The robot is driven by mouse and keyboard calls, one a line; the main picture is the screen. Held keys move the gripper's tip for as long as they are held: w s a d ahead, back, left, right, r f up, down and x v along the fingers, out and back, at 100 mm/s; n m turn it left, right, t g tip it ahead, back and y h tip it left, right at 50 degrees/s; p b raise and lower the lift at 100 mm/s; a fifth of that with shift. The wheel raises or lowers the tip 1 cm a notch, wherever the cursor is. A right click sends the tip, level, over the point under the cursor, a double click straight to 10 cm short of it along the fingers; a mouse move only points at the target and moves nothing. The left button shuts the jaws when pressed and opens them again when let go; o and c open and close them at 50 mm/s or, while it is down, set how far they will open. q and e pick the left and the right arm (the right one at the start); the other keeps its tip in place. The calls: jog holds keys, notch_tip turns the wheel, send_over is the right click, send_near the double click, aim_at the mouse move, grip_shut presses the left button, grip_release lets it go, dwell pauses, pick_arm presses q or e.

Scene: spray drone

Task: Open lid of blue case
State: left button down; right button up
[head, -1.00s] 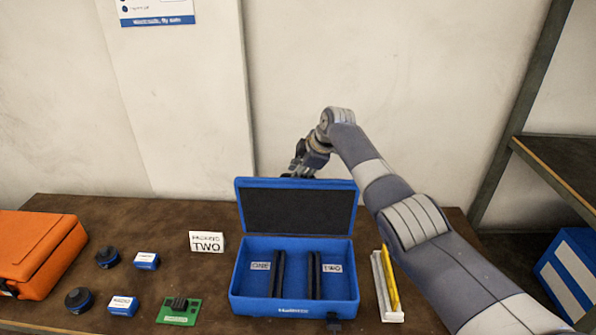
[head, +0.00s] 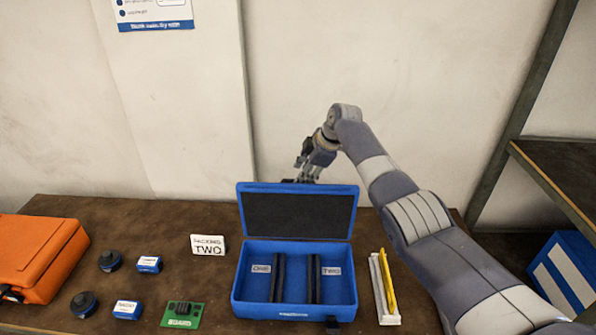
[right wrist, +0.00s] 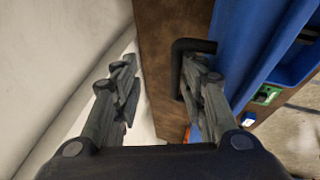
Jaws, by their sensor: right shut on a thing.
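The blue case (head: 294,310) stands on the table with its lid (head: 297,214) raised about upright at the back, dark lining facing me. Inside are black dividers and labels ONE and TWO. My right gripper (head: 306,175) is behind the lid's top edge, its tips partly hidden there. In the right wrist view, the lid's blue outer face (right wrist: 240,50) is at right, with a black handle (right wrist: 179,65) by the right finger. My right gripper (right wrist: 158,82) is shut on the handle, though its fingers look spread and the far finger's contact is unclear. My left gripper is not in view.
An orange case (head: 35,255) lies at left. Small black and blue parts, a green board (head: 183,315) and a PACKING TWO sign (head: 208,245) lie between. A tray with a yellow strip (head: 388,285) lies right of the blue case. A wall stands close behind.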

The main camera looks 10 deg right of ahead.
notch_tip(320, 180, up, 6)
jog(key=w+d+t, duration=0.1)
jog(key=w+d, duration=0.1)
jog(key=shift+p, duration=0.35)
jog(key=shift+s+d+r+p, duration=0.6)
jog(key=shift+s+d+r, duration=0.3)
jog(key=shift+s+d, duration=0.1)
jog(key=shift+c, duration=0.2)
jog(key=shift+w+a+r+p, duration=0.2)
jog(key=shift+a+p, duration=0.05)
jog(key=shift+p, duration=0.2)
